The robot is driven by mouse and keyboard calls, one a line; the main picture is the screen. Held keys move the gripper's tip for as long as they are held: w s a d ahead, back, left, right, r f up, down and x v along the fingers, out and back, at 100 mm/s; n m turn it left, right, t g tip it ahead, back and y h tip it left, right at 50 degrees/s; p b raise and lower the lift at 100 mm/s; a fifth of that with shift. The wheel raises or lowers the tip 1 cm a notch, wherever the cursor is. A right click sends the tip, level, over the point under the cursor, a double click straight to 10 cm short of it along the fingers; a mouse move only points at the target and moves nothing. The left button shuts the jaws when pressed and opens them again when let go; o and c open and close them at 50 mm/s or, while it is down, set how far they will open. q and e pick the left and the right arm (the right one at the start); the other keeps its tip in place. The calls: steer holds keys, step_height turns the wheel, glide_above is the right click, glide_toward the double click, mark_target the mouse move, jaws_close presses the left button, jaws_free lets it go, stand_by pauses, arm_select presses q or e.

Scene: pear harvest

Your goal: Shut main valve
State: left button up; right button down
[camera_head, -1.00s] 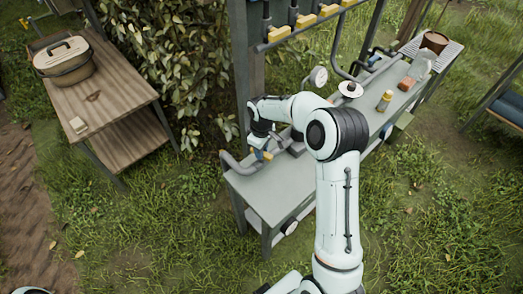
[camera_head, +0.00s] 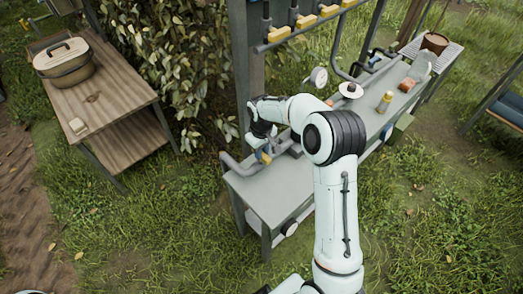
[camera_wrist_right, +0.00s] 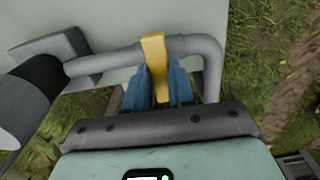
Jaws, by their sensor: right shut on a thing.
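The main valve's yellow lever (camera_wrist_right: 154,62) stands at the grey pipe (camera_wrist_right: 108,60) in the right wrist view. My right gripper (camera_wrist_right: 160,85) has its blue fingers on both sides of the lever and is shut on it. In the head view the right gripper (camera_head: 263,156) is at the near left end of the grey bench, beside the pipe (camera_head: 236,166). The lever is mostly hidden there by the arm and gripper. My left gripper is not in view.
The grey bench (camera_head: 262,190) carries a white disc-shaped thing (camera_head: 350,90), a yellow-capped jar (camera_head: 385,101) and a gauge (camera_head: 319,76). Several yellow-handled valves (camera_head: 303,22) sit on a rail above. A wooden table (camera_head: 108,90) with a lidded basket (camera_head: 64,63) stands left.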

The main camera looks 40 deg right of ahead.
steer(key=c, duration=1)
jaws_free()
steer(key=shift+o, duration=0.2)
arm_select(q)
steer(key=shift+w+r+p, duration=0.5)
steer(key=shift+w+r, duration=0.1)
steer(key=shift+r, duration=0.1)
arm_select(e)
step_height(320, 180, up, 14)
steer(key=shift+f, duration=0.2)
steer(key=shift+f, duration=0.1)
